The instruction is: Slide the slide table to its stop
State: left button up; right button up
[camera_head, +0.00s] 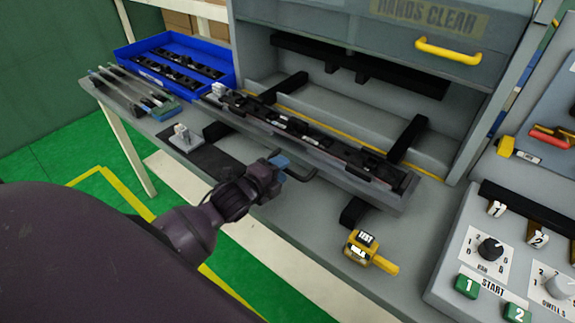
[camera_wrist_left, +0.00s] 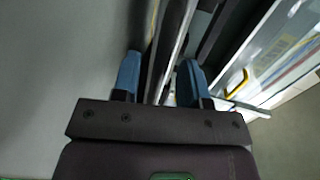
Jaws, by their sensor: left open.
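The slide table (camera_head: 385,193) is a long grey tray, pulled out in front of the press opening and carrying black trim parts with clips (camera_head: 300,128). A dark bar handle (camera_head: 306,177) is on its front edge. My left gripper (camera_head: 279,167) is at the left part of this handle, with its blue fingertips close to it. In the left wrist view its two blue fingers (camera_wrist_left: 160,80) stand apart, with a dark and grey bar-like edge between them. Whether they touch the handle I cannot tell. My right gripper is not in view.
A grey press hood with a yellow handle (camera_head: 447,51) is above the slide. A blue bin (camera_head: 228,82) of black parts stands at the back left. A yellow labelled device (camera_head: 371,252) lies on the bench front. A control panel (camera_head: 447,283) is at the right.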

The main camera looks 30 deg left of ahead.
pick_arm(q)
jog(key=shift+x, duration=1.7)
jog(key=shift+c, duration=0.3)
grip_shut()
